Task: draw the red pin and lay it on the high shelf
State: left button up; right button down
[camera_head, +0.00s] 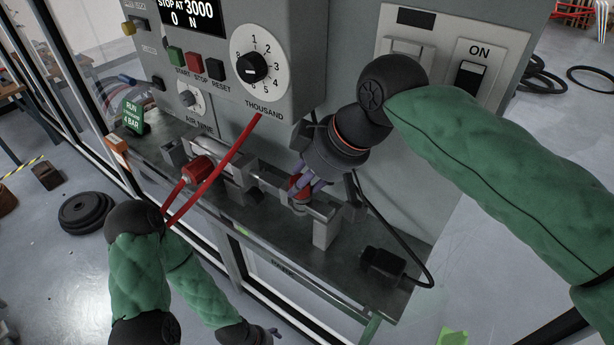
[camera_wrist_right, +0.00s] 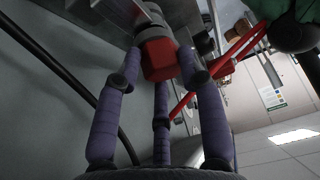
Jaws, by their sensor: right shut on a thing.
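The red pin's head (camera_head: 299,189) shows at the right part of the steel fixture on the machine bench. My right gripper (camera_head: 308,188) reaches down from the upper right with its purple fingers closed around it. In the right wrist view the red, faceted head (camera_wrist_right: 160,60) sits between the fingers (camera_wrist_right: 160,85), against a grey metal cylinder. I cannot tell how far the pin is inside the fixture. My left gripper (camera_head: 273,332) is low in the head view, away from the bench; only a fingertip shows. I cannot make out a high shelf.
The control panel (camera_head: 228,50) rises behind. A black block (camera_head: 383,262) with a cable lies at the bench's right end.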

jog(key=shift+r, duration=0.1)
jog(key=shift+r+p, duration=2.35)
jog(key=shift+r, duration=0.5)
jog(key=shift+r, duration=0.3)
jog(key=shift+r+p, duration=0.95)
jog(key=shift+r, duration=0.1)
jog(key=shift+r+p, duration=0.35)
jog(key=shift+r, duration=0.6)
jog(key=shift+f, duration=0.2)
